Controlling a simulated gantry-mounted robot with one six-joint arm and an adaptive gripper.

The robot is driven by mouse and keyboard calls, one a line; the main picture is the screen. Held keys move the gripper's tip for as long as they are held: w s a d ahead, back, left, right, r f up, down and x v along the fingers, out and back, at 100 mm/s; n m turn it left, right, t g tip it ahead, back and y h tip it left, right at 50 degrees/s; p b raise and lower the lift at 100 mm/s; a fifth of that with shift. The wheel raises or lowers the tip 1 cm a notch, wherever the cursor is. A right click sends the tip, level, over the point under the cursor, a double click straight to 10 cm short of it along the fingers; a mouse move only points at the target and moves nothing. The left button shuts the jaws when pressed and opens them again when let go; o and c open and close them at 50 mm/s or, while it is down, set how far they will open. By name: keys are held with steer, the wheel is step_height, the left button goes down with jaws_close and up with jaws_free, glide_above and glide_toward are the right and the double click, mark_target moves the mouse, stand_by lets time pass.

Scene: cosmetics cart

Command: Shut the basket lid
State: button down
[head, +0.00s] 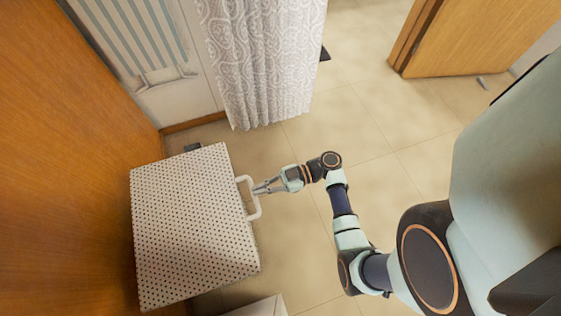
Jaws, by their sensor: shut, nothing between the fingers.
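The basket (190,285) is a white box with dark dots, at the left of the head view. Its square dotted lid (190,215) faces up toward the camera and covers the inside from view. I cannot tell whether the lid lies flat or is slightly raised. A white loop handle (257,212) sticks out on the basket's right side. My gripper (258,189) is shut and empty, pointing left with its fingertips at the handle's loop. I cannot tell whether the fingertips touch the handle.
An orange-brown wooden surface (60,180) borders the basket on the left. A patterned curtain (258,60) hangs behind it. A white object (262,307) shows at the bottom edge. Bare tiled floor (400,130) lies to the right, with a wooden door (480,35) beyond.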

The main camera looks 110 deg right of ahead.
steer(key=s+f+p, duration=0.2)
steer(key=s+p, duration=0.2)
steer(key=s, duration=0.5)
steer(key=shift+f, duration=0.3)
